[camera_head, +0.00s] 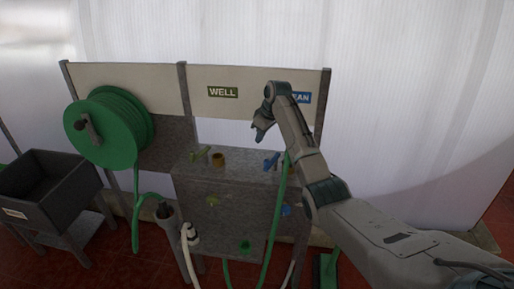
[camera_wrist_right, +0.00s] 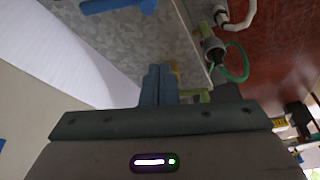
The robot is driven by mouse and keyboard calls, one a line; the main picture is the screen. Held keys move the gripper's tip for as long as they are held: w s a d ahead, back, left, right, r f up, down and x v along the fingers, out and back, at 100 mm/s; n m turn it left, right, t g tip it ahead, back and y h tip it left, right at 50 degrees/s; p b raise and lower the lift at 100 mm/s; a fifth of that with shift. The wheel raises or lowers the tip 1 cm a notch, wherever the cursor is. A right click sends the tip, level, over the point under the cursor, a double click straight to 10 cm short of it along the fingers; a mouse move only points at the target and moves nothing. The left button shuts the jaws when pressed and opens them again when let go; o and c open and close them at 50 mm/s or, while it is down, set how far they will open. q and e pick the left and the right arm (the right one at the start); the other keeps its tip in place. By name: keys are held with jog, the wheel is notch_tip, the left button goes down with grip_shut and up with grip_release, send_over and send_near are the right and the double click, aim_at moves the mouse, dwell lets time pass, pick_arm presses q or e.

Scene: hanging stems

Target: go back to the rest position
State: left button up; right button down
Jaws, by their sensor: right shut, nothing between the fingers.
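My right gripper (camera_head: 262,132) hangs in front of the signboard, above the grey metal cabinet (camera_head: 232,170), with its fingers pointing down. In the right wrist view its fingertips (camera_wrist_right: 158,84) are together and nothing shows between them. My right arm reaches in from the lower right of the head view. My left gripper and arm are not in view.
A green hose reel (camera_head: 108,127) hangs left, above a dark basin (camera_head: 45,190). Green hoses hang near my arm. A WELL sign (camera_head: 223,92) is behind.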

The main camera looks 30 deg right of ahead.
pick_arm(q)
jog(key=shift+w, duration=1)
pick_arm(e)
jog(key=shift+d+r, duration=0.1)
jog(key=shift+r, duration=0.25)
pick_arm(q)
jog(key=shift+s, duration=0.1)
